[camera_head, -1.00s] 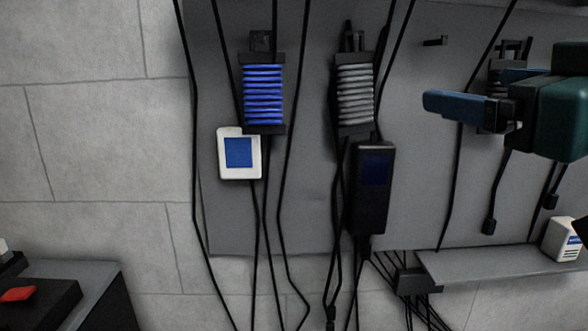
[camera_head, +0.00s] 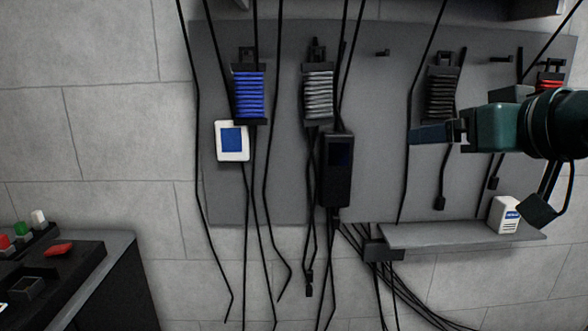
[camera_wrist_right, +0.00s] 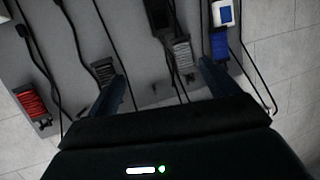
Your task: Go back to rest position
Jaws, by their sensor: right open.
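My right gripper (camera_head: 437,132) comes in from the right in the head view, dark green with blue fingers, in front of the grey wall panel. In the right wrist view its two fingers (camera_wrist_right: 163,88) stand wide apart with nothing between them. Behind it on the panel (camera_head: 290,50) hang a blue coil (camera_head: 249,93), a grey coil (camera_head: 319,95), a dark coil (camera_head: 441,92) and a red coil (camera_head: 550,80). The gripper appears apart from all of them. My left gripper is in neither view.
A white device with a blue screen (camera_head: 232,141) and a black device (camera_head: 337,172) hang below the coils. Loose black cables run down the panel. A grey shelf (camera_head: 440,236) holds a white box (camera_head: 504,214). A dark console (camera_head: 60,262) with coloured buttons stands at the lower left.

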